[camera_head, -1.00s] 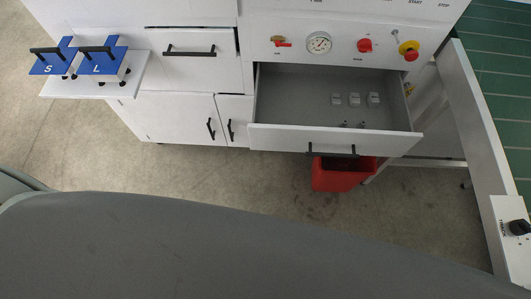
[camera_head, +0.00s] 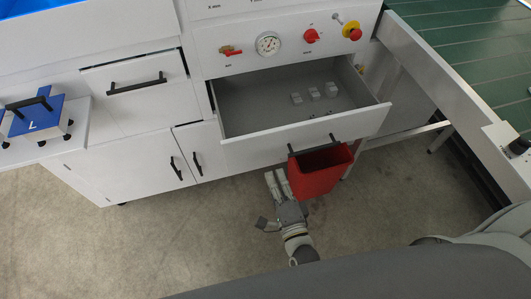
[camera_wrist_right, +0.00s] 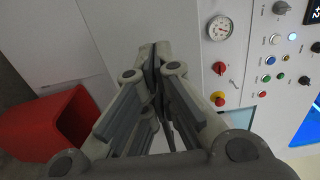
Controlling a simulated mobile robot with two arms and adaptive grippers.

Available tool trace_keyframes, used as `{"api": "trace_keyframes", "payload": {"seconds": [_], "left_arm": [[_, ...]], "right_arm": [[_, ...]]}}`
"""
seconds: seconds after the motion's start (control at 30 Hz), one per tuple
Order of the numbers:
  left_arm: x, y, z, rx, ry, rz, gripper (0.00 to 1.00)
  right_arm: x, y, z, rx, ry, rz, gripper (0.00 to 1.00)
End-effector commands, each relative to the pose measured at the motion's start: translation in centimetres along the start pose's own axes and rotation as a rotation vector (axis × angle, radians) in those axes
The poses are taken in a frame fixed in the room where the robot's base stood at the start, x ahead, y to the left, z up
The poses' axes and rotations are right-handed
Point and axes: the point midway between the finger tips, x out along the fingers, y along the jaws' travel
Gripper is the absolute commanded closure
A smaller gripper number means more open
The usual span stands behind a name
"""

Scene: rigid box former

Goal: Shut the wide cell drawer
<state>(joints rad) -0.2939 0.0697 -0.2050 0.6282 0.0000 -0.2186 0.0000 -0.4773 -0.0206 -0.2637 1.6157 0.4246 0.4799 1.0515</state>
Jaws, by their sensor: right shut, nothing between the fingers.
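The wide drawer (camera_head: 355,128) under the gauge panel is pulled out, its grey inside (camera_head: 255,105) showing with several small light blocks (camera_head: 314,92) in it. Its black bar handle (camera_head: 313,146) is on the white front. My right gripper (camera_head: 277,177) is shut and empty, in front of and below the drawer front, left of the red bin. It appears apart from the handle. In the right wrist view the closed fingers (camera_wrist_right: 160,52) point toward the white cabinet. The drawer is not clearly visible there. My left gripper is not in view.
The red bin (camera_head: 318,176) stands below the drawer handle, close to my right gripper; it also shows in the wrist view (camera_wrist_right: 48,128). A table frame (camera_head: 455,95) bounds the right. Floor in front is open.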

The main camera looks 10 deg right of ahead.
Motion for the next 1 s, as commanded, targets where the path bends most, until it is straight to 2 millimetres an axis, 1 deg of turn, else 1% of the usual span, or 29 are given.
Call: {"api": "trace_keyframes", "payload": {"seconds": [0.03,0.2,0.33,0.43,0.63,1.0], "left_arm": [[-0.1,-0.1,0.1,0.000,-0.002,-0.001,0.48],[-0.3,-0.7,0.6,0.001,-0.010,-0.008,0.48],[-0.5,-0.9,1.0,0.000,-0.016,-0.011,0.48],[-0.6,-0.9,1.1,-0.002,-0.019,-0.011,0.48],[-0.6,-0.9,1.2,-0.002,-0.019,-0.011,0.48],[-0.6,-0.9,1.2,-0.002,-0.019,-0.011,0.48]], "right_arm": [[1.2,-0.1,0.0,-0.001,0.001,-0.003,1.00],[4.6,-0.1,0.0,-0.002,-0.001,-0.001,1.00],[6.6,-0.1,0.0,-0.002,0.000,-0.001,1.00],[7.7,0.0,0.0,-0.002,-0.001,0.001,1.00],[8.6,0.1,0.0,-0.002,-0.001,0.002,1.00],[8.7,0.1,0.0,-0.003,-0.001,0.002,1.00]]}}
